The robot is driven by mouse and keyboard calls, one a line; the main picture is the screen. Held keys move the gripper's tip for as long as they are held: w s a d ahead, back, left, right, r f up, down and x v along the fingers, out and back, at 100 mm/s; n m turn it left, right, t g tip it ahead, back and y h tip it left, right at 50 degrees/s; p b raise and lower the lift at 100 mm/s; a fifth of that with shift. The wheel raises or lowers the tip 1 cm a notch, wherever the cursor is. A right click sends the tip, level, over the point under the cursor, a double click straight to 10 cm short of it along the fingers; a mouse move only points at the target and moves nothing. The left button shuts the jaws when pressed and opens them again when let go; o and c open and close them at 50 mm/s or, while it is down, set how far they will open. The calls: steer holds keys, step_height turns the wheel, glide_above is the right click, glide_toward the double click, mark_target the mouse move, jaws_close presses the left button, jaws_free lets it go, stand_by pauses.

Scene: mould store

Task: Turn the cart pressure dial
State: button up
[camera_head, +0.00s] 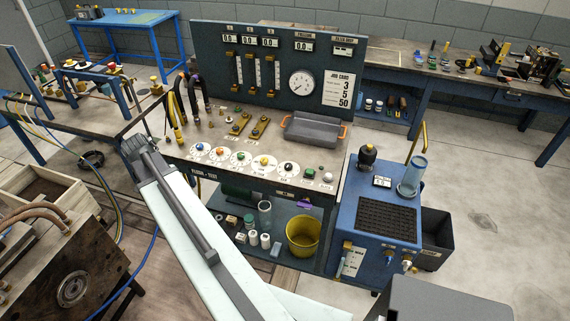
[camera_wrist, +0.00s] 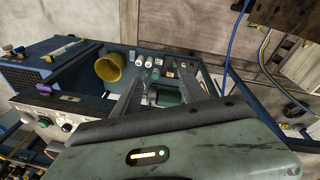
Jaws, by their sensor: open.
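The blue cart (camera_head: 350,215) stands at the right end of the test bench in the head view. Part of the cart (camera_wrist: 32,73) shows at the upper left of the wrist view, where I cannot make out the black knob. My gripper (camera_wrist: 162,76) is open in the wrist view, its two dark fingers apart, with the bench's lower shelf beyond them. In the head view I cannot pick out its fingertips.
The test bench (camera_head: 215,150) carries several coloured knobs, a grey tray (camera_head: 313,130) and a gauge panel (camera_head: 265,62). A clear cylinder (camera_head: 411,177) stands beside the cart's black knob. A yellow bucket (camera_head: 302,236) is on the lower shelf.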

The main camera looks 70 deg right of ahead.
steer(key=s+d+m+g, duration=0.1)
steer(key=s+d+m, duration=0.4)
steer(key=d, duration=0.4)
steer(key=s+d+m, duration=0.3)
steer(key=s+d, duration=0.3)
steer(key=d, duration=0.4)
steer(key=m+g+h, duration=0.1)
steer(key=m+g, duration=0.1)
steer(key=m, duration=0.4)
glide_toward(288, 165)
steer(key=f, duration=0.1)
steer(key=b+x, duration=0.7)
steer(key=shift+s+d+f, duration=0.15)
steer(key=shift+s+f, duration=0.05)
steer(key=shift+r, duration=0.1)
steer(key=shift+c, duration=0.2)
